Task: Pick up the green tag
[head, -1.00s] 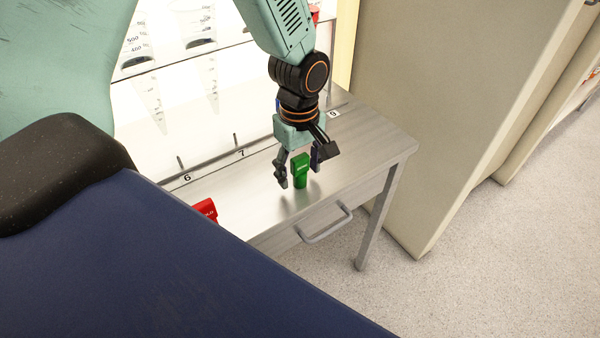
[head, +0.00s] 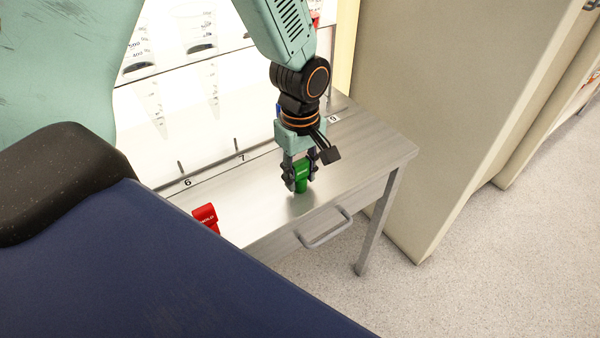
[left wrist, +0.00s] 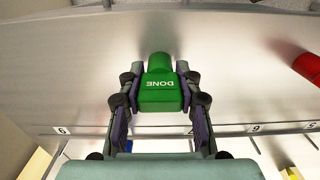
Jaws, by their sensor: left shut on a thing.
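The green tag (head: 302,176) stands on the metal table near its front edge. In the left wrist view the tag (left wrist: 160,85) shows the word DONE, upside down. My left gripper (head: 301,178) comes down from above with a finger on each side of the tag. In the left wrist view the gripper (left wrist: 160,92) is shut on the tag, with both fingers against its sides. The tag's base looks to be at the tabletop; I cannot tell whether it is lifted. My right gripper is not in view.
A red tag (head: 205,217) stands to the left on the same table (head: 366,146); it also shows in the left wrist view (left wrist: 308,66). A lit shelf with clear conical vessels (head: 212,88) stands behind. A drawer handle (head: 325,229) juts out in front. A beige cabinet (head: 440,110) stands right.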

